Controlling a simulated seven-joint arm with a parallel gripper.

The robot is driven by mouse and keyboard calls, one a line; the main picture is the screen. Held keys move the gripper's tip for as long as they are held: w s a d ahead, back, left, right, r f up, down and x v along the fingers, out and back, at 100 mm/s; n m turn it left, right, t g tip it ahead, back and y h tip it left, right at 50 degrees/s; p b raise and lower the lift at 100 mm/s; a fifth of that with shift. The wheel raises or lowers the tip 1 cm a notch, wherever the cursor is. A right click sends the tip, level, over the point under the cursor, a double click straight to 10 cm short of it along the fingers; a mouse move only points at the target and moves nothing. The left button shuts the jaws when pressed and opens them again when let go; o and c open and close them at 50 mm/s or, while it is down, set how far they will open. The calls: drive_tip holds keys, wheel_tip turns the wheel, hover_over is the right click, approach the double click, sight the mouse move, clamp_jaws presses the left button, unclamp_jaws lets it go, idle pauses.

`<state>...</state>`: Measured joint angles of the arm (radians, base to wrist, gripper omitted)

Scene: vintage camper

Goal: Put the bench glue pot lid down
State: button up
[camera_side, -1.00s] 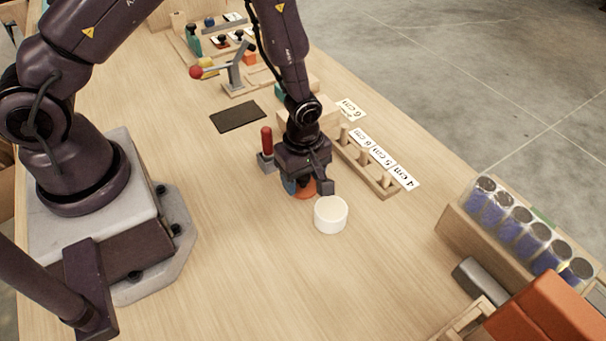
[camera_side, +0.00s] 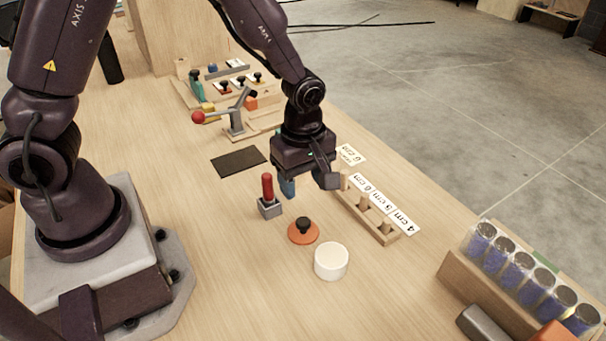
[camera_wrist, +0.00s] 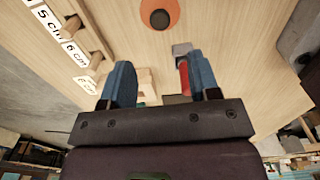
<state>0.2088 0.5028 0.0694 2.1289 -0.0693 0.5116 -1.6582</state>
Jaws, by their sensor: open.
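The glue pot lid, an orange disc with a black knob (camera_side: 303,232), lies flat on the bench, knob up. It also shows at the top of the wrist view (camera_wrist: 159,14). A white round pot (camera_side: 331,262) stands just in front of the lid, apart from it or nearly touching. My gripper (camera_side: 307,184) is open and empty, raised above the bench behind the lid. Its two blue-padded fingers (camera_wrist: 161,84) are spread wide in the wrist view, with nothing between them held.
A red-handled tool in a grey block (camera_side: 269,198) stands left of the lid. A peg rack with cm labels (camera_side: 372,220) lies to the right. A dark mat (camera_side: 238,162) and a red-knobbed lever (camera_side: 234,122) are farther back. A crate of jars (camera_side: 500,290) stands front right.

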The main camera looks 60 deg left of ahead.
drive_tip(key=s+a+r+m+t, duration=0.1)
drive_tip(key=s+r+m, duration=0.1)
drive_tip(key=r+m, duration=0.35)
drive_tip(key=s+a+r+m+t, duration=0.1)
drive_tip(key=s+r+m+t, duration=0.1)
drive_tip(key=r, duration=0.7)
drive_tip(key=s+a+r+m+t, duration=0.2)
drive_tip(key=s+a+r+m, duration=0.1)
drive_tip(key=s+r+m, duration=0.5)
drive_tip(key=shift+s+r+m+t, duration=0.3)
drive_tip(key=shift+s+m, duration=0.65)
drive_tip(key=shift+m, duration=0.3)
